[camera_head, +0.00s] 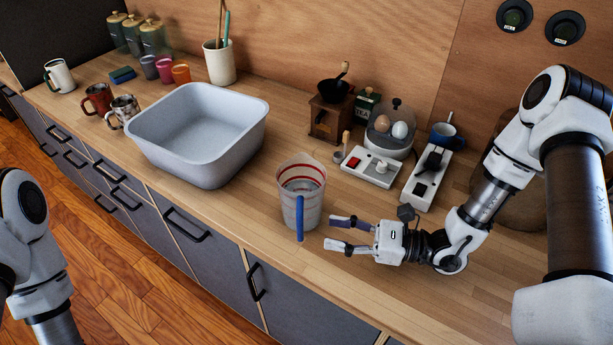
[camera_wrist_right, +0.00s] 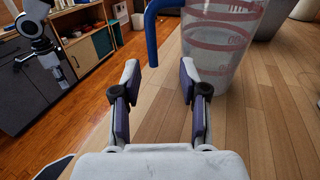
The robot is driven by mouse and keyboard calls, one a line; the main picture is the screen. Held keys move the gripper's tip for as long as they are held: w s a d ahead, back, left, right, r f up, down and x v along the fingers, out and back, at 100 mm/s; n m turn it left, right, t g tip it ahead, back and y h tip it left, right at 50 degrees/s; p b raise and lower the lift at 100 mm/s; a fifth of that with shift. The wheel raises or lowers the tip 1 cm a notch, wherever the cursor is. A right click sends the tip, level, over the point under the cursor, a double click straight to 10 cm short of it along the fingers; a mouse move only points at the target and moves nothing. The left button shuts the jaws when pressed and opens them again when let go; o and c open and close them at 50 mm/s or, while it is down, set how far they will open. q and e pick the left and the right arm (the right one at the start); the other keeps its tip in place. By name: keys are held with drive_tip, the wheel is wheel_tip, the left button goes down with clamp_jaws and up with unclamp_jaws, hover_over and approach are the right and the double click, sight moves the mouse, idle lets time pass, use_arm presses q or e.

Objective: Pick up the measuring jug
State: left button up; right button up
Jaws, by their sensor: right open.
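The measuring jug (camera_head: 302,190) is clear with red markings and a blue handle, and stands upright on the wooden counter. Its blue handle faces the front edge. My right gripper (camera_head: 337,234) is open and empty, just to the right of the jug and low over the counter. In the right wrist view the jug (camera_wrist_right: 222,42) is ahead, at the upper right, and its handle (camera_wrist_right: 152,35) lies ahead between the lines of the two open fingers (camera_wrist_right: 158,78). The fingers look apart from the jug. My left arm shows at the left edge, but its gripper is outside the head view.
A grey basin (camera_head: 195,170) stands left of the jug. Behind are a power strip (camera_head: 427,178), a switch box (camera_head: 370,168), an egg cooker (camera_head: 390,130) and a coffee grinder (camera_head: 331,118). Mugs (camera_head: 98,99) stand far left. The counter front is clear.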

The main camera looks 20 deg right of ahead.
sight(298, 229)
drive_tip(key=shift+w+f, duration=0.1)
drive_tip(key=shift+w, duration=0.6)
drive_tip(key=a, duration=0.1)
drive_tip(key=s+a+r, duration=0.1)
drive_tip(key=a, duration=0.1)
drive_tip(key=shift+s+a+r, duration=0.25)
drive_tip(key=shift+s+r, duration=0.05)
drive_tip(key=shift+s, duration=0.05)
drive_tip(key=shift+w+a+p, duration=0.2)
drive_tip(key=shift+a+p, duration=0.1)
drive_tip(key=shift+p, duration=0.1)
drive_tip(key=w, duration=0.1)
drive_tip(key=w+a+p, duration=0.1)
drive_tip(key=w+a, duration=0.1)
drive_tip(key=shift+a+f, duration=0.15)
drive_tip(key=shift+f, duration=0.15)
drive_tip(key=shift+w+a, duration=0.1)
drive_tip(key=shift+a, duration=0.25)
drive_tip(key=shift+a+r, duration=0.15)
drive_tip(key=shift+d, duration=0.25)
clamp_jaws()
use_arm(q)
drive_tip(key=shift+s+a+r, duration=0.1)
drive_tip(key=shift+s+r, duration=0.05)
drive_tip(key=shift+r, duration=0.45)
drive_tip(key=shift+s+r, duration=0.15)
drive_tip(key=shift+r, duration=0.45)
use_arm(e)
drive_tip(key=shift+a, duration=0.1)
